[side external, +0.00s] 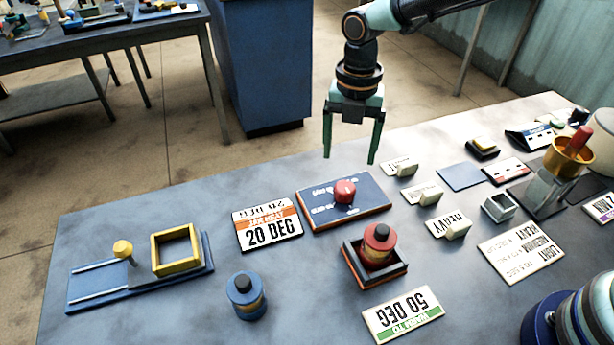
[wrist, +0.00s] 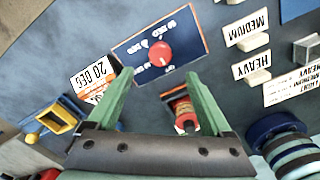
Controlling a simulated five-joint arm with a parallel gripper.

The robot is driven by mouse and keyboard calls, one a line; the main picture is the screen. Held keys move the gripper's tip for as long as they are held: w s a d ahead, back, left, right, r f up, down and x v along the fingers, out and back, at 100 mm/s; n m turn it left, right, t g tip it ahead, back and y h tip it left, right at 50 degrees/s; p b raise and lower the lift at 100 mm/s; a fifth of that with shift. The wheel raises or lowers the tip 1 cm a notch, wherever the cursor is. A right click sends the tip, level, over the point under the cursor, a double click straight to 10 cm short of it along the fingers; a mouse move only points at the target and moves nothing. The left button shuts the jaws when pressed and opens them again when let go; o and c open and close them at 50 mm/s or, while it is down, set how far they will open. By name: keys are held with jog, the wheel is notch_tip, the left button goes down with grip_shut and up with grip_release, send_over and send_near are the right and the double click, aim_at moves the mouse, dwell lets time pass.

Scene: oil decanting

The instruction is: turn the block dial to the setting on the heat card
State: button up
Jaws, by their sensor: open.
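The block dial is a red knob (side external: 345,190) on a dark blue panel (side external: 372,207) with white markings and an orange front edge. In the wrist view the red knob (wrist: 160,54) sits mid-panel, and its pointer setting is too small to read. A card reading 20 DEG with an orange band (side external: 268,228) lies left of the panel. A card reading 50 DEG with a green band (side external: 403,314) lies nearer the front. My gripper (side external: 349,160) is open and empty above the panel, apart from the knob. Its fingers (wrist: 159,75) point toward the knob in the wrist view.
A blue jar (side external: 246,297) and a yellow frame on a blue base (side external: 176,250) are left. Label cards and small blocks crowd the right.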

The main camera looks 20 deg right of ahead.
aim_at(345, 187)
notch_tip(345, 187, down, 10)
jog(key=shift+r, duration=0.2)
grip_shut()
